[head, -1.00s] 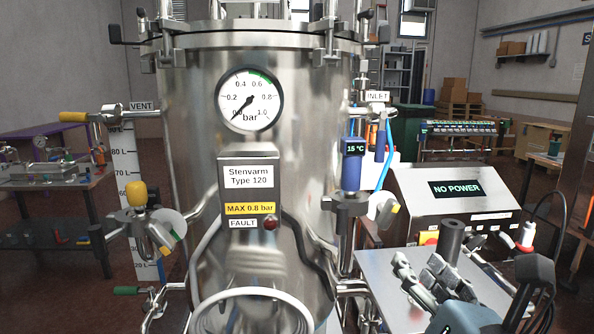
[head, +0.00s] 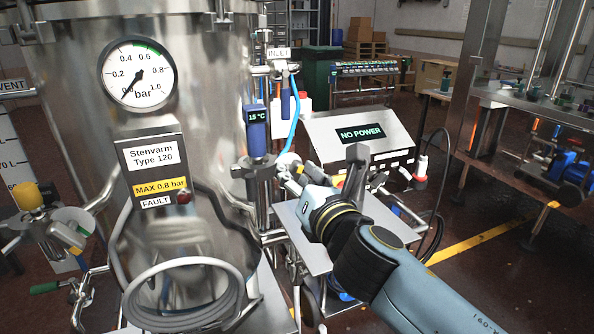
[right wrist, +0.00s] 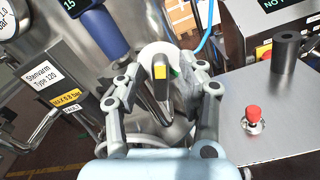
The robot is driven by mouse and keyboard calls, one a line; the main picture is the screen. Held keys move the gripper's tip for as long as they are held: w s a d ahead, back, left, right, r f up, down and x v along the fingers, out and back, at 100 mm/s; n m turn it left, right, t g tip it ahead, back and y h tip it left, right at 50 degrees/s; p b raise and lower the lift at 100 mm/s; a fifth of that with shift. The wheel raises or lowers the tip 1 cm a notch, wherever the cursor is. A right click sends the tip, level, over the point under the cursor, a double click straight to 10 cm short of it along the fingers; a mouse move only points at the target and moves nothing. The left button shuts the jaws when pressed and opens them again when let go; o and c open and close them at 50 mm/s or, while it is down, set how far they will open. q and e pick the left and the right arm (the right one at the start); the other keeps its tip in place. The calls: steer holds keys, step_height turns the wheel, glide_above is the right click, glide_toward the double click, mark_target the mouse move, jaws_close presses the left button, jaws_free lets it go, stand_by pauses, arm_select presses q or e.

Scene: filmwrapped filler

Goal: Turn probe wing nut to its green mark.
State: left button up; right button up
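The probe wing nut (right wrist: 160,94) is a metal wing with a yellow-marked end, in front of a pale round disc (right wrist: 153,52). A green mark (right wrist: 174,72) shows on the disc, just right of the yellow end. My right gripper (right wrist: 166,78) is open, with one finger on each side of the wing nut; I cannot tell whether either touches it. In the head view, my right gripper (head: 297,178) reaches the disc (head: 288,161) below the blue 15 °C probe (head: 256,131), and mostly hides the wing nut. My left gripper is out of view.
The steel tank (head: 70,115) stands close on the left. A metal side table (head: 385,222) lies under my right arm, with a red-topped button (right wrist: 254,113) and a dark cylinder (right wrist: 286,50). The NO POWER box (head: 350,145) stands behind. A blue hose (head: 294,128) runs near the probe.

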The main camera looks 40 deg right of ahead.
steer(key=shift+w, duration=0.1)
jaws_close()
